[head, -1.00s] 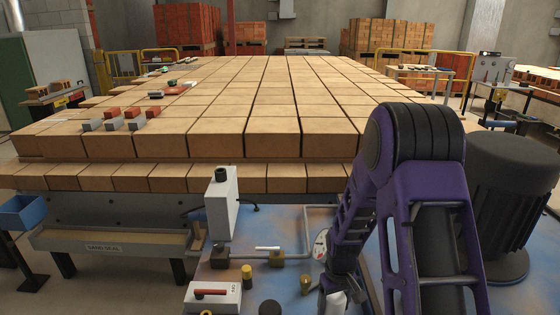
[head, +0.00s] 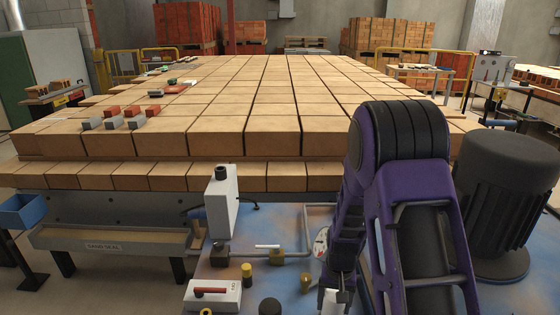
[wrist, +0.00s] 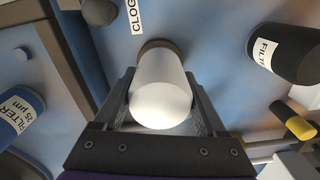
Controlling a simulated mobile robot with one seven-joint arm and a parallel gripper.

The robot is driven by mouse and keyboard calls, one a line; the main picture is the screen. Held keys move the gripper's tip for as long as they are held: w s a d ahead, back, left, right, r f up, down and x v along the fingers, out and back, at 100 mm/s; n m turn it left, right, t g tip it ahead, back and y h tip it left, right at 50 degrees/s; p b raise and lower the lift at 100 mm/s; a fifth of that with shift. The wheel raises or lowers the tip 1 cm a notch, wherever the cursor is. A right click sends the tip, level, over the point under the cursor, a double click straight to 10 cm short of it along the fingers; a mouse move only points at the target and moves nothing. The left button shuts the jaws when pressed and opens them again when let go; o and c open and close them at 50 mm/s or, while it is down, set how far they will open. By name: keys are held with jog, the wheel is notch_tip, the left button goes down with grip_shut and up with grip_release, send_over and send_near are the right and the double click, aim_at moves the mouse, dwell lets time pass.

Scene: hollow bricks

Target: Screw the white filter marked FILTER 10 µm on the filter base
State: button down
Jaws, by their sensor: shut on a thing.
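My gripper (wrist: 161,88) is shut on a white cylinder, the white filter (wrist: 161,100), in the wrist view. Its rounded near end faces the camera, and a brown ring shows around its far end. I cannot tell whether that ring touches anything. No marking shows on the side I see. In the head view my gripper (head: 338,290) is low, right of centre, partly hidden by my arm, with a bit of the white filter (head: 325,300) showing. I cannot make out the filter base for certain.
In the wrist view, a blue filter (wrist: 12,122) marked 25 µm lies left, a dark filter (wrist: 285,52) right, and a yellow-tipped part (wrist: 293,120) lower right. In the head view, pipework (head: 290,256), a gauge (head: 321,242) and a white box (head: 221,205) stand near the gripper.

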jog(key=shift+m, duration=1.4)
jog(key=shift+r+m+p, duration=0.1)
jog(key=shift+m+p, duration=0.3)
jog(key=shift+m, duration=1)
jog(key=m+p, duration=0.1)
jog(key=m, duration=0.2)
grip_release()
